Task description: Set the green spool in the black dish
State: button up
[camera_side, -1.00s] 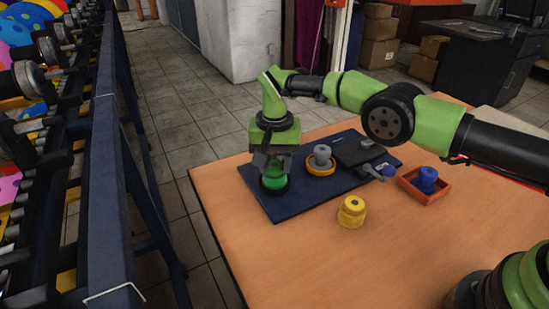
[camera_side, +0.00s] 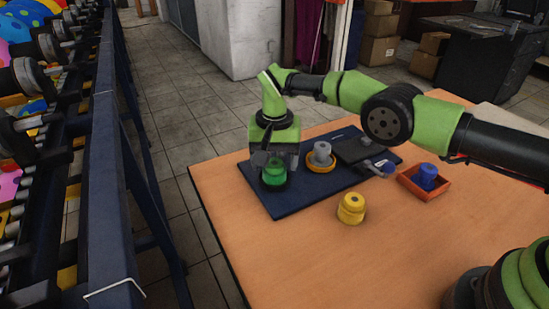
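The green spool (camera_side: 273,174) stands upright in the black dish (camera_side: 275,187), on the left part of the dark blue mat (camera_side: 308,196). Only a little of the dish's dark rim shows beneath the spool. My gripper (camera_side: 275,163) is directly above the spool, pointing down. Its fingers are spread to the left and right of the spool's top, and it looks open. The gripper body hides part of the spool's upper side.
A blue spool (camera_side: 427,175) sits in an orange tray (camera_side: 415,190). A yellow spool (camera_side: 351,206) stands on the wooden table (camera_side: 330,260). A dark flat device (camera_side: 362,149) lies on the mat.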

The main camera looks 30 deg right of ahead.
jog(key=shift+r, duration=0.15)
notch_tip(320, 180, up, 8)
jog(key=shift+f, duration=0.1)
jog(key=s+d+r+n+t+y, duration=0.1)
jog(key=s+d+r+t, duration=0.2)
jog(key=r, duration=0.7)
jog(key=s+d+r, duration=0.4)
jog(key=s+r, duration=0.1)
jog(key=r, duration=0.4)
jog(key=s+d+t, duration=0.2)
jog(key=s, duration=0.8)
jog(key=s+d+n+t+y, duration=0.1)
jog(key=s+d+t, duration=0.1)
jog(key=s, duration=0.9)
jog(key=shift+s+d+f, duration=0.15)
jog(key=shift+s+f, duration=0.15)
jog(key=shift+f, duration=0.15)
jog(key=shift+c, duration=0.2)
